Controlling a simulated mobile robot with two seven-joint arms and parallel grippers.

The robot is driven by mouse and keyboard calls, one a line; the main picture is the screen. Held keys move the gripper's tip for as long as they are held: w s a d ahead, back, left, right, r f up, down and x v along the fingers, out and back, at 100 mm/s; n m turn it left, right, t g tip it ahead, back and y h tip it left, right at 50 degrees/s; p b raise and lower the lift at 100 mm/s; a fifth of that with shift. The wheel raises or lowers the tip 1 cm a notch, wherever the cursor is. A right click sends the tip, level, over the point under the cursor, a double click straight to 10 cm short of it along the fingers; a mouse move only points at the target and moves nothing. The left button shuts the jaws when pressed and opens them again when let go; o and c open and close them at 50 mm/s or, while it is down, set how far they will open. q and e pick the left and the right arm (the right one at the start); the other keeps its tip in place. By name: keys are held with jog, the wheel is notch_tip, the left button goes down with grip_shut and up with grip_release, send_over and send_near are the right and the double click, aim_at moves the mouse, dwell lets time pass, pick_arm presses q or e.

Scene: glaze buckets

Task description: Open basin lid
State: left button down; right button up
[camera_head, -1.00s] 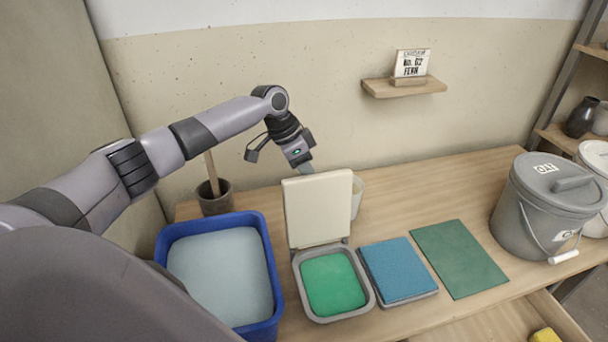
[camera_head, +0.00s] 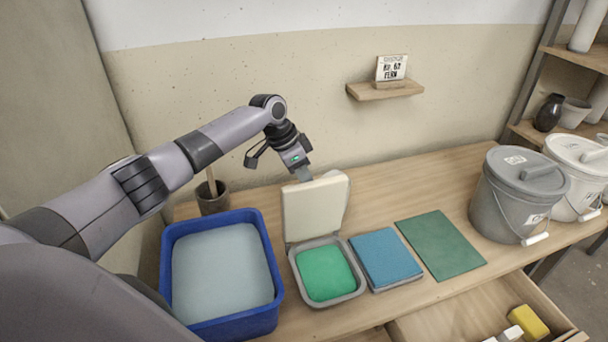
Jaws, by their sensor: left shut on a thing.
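The basin (camera_head: 357,290) is a small grey tub with green glaze (camera_head: 325,272) in it, standing on the table. Its cream lid (camera_head: 312,212) stands raised at the basin's back edge, about upright, so the basin is open. My left gripper (camera_head: 303,174) is at the lid's top edge, shut on the lid; its fingertips are partly hidden there. My right gripper is not in view.
A blue tub (camera_head: 272,296) with pale content stands left of the basin. A blue slab (camera_head: 385,259) and a green mat (camera_head: 441,246) lie to its right. Grey (camera_head: 505,205) and white (camera_head: 583,175) buckets stand far right. An open drawer (camera_head: 475,310) juts out in front.

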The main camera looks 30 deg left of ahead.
pick_arm(q)
jog(key=c, duration=1.4)
grip_release()
jog(key=v, duration=0.7)
